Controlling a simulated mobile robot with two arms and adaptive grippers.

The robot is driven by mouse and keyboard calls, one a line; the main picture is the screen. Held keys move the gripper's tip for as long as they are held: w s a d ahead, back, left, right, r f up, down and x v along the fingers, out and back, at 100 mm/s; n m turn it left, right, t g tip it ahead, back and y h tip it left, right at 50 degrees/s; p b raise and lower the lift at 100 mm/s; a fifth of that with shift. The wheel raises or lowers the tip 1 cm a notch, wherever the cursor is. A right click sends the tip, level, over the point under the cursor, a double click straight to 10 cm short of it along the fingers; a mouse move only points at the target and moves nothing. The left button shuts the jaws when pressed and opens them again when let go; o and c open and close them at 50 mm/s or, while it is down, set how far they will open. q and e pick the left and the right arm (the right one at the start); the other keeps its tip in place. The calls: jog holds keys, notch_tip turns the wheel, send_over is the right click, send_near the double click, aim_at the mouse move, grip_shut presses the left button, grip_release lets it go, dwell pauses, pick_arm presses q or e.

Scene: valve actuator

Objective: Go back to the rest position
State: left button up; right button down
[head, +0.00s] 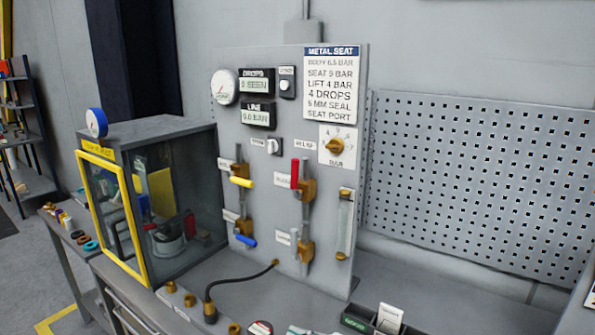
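Neither of my grippers shows in the head view. The grey valve panel (270,160) stands upright on the bench. It carries a round gauge (224,87), two dark displays and a brass selector knob (335,146). A yellow lever (241,182) and a blue lever (246,240) lie roughly level. A red lever (295,174) and a light grey lever (294,243) stand upright. The glass test box (160,200) with a yellow door frame stands left of the panel. Its inside is partly hidden by reflections.
A black hose (230,283), brass fittings and a dark tray (365,322) lie along the front. A perforated board (480,180) stands behind at right. A side table (75,235) with coloured rings is at left.

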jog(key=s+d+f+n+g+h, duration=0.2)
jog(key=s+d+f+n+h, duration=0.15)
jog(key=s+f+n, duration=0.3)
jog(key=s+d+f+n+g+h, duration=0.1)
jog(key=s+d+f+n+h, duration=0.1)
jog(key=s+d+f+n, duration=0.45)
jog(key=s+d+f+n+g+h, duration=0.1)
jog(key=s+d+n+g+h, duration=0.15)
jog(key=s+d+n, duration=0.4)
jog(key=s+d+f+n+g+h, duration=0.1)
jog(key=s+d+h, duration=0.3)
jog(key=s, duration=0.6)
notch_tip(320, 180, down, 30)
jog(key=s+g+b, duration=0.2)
jog(key=b, duration=0.3)
pick_arm(q)
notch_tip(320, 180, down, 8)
jog(key=b, duration=0.3)
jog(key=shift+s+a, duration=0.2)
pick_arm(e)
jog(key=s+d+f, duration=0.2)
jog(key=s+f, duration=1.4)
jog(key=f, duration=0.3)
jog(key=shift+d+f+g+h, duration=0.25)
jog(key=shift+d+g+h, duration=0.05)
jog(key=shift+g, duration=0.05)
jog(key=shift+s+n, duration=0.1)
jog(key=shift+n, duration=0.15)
